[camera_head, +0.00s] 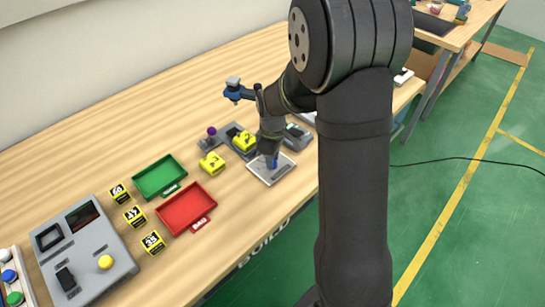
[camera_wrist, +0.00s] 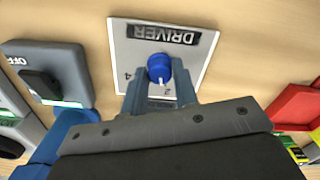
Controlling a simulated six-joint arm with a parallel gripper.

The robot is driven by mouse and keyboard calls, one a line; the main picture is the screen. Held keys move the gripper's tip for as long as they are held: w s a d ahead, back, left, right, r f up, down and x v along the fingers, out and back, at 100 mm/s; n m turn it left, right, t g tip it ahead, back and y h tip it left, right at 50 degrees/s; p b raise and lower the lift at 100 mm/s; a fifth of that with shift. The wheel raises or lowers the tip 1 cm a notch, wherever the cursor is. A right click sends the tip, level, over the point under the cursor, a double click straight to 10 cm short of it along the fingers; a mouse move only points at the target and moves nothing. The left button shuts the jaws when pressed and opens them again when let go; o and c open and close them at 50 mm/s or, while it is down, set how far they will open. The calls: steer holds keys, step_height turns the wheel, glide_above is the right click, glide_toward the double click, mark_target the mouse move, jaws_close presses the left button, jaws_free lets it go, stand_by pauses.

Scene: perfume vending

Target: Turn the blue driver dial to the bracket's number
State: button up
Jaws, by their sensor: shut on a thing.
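The blue driver dial (camera_wrist: 160,68) stands on a light grey plate (camera_wrist: 205,60) marked DRIVER. A white pointer mark shows on the dial's near side, and the digits 4 and 2 are partly visible on the plate. My gripper (camera_wrist: 158,80) has its two blue-grey fingers shut on the dial. In the head view my gripper (camera_head: 270,152) reaches down over the plate (camera_head: 257,168), and the dial (camera_head: 273,162) is mostly hidden. Yellow bracket-like pieces lie left of it: one (camera_head: 211,162) on the table, one (camera_head: 244,141) on a grey fixture; their numbers are unreadable.
A grey switch box marked OFF (camera_wrist: 60,75) stands close beside the plate. A red tray (camera_head: 187,206) and a green tray (camera_head: 160,177) lie to the left.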

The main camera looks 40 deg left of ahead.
steer(key=shift+n, duration=0.6)
steer(key=o, duration=1)
step_height(320, 180, up, 18)
steer(key=shift+f, duration=0.25)
step_height(320, 180, down, 18)
steer(key=shift+r, duration=0.25)
stand_by(0.5)
